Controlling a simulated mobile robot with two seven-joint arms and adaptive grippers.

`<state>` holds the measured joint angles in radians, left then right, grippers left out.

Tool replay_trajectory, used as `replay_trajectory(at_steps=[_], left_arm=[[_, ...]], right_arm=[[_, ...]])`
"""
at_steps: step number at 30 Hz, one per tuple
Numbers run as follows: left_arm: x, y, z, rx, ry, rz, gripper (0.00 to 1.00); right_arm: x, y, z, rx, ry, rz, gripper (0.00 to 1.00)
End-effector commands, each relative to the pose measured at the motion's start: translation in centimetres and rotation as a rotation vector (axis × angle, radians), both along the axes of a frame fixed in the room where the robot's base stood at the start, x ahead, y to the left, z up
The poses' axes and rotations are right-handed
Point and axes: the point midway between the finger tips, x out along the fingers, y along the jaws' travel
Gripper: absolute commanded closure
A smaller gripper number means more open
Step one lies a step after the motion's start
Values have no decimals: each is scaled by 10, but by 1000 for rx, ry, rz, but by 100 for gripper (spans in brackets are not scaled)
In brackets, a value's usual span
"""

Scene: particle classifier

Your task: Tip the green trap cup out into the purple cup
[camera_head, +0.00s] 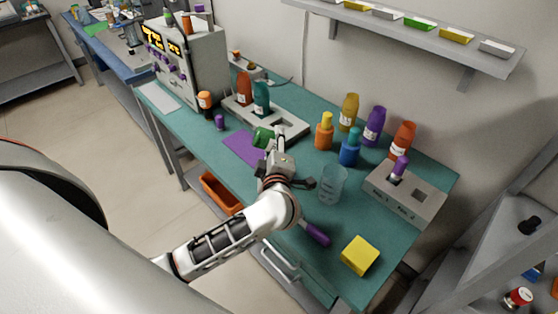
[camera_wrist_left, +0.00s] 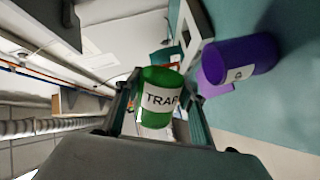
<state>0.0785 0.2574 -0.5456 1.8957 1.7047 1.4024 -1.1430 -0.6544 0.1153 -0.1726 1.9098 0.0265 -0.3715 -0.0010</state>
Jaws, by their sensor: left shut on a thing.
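My left gripper (camera_head: 270,155) is shut on the green trap cup (camera_head: 263,136) and holds it above the teal bench. In the left wrist view the green cup (camera_wrist_left: 160,92), with its white TRAP label, sits between the two fingers (camera_wrist_left: 158,105). The cup is tipped well over onto its side. The purple cup (camera_wrist_left: 238,65) shows beside it in the wrist view, apart from it, with a white label. In the head view I cannot pick out the purple cup for sure. Contents of either cup are not visible. My right gripper is not in view.
A purple mat (camera_head: 243,150) lies below the gripper. A grey rack (camera_head: 285,123) stands behind. A clear beaker (camera_head: 332,184), a blue bottle (camera_head: 350,148) and an orange bottle (camera_head: 324,132) stand to the right. A yellow cube (camera_head: 360,255) sits near the front edge.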

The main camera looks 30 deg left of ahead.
Motion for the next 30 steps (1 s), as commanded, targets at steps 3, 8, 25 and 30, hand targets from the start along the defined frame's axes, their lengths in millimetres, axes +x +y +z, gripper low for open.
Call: replay_trajectory(at_steps=[3,8,25,30], left_arm=[[0,0,0,11,5,0,83],[1,-1,0,27,13,0,83],[2,-3,1,84,41,0,83],[2,-4,1,100,49,0,83]], right_arm=[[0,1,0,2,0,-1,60],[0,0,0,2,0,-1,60],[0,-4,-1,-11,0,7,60],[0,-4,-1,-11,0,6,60]])
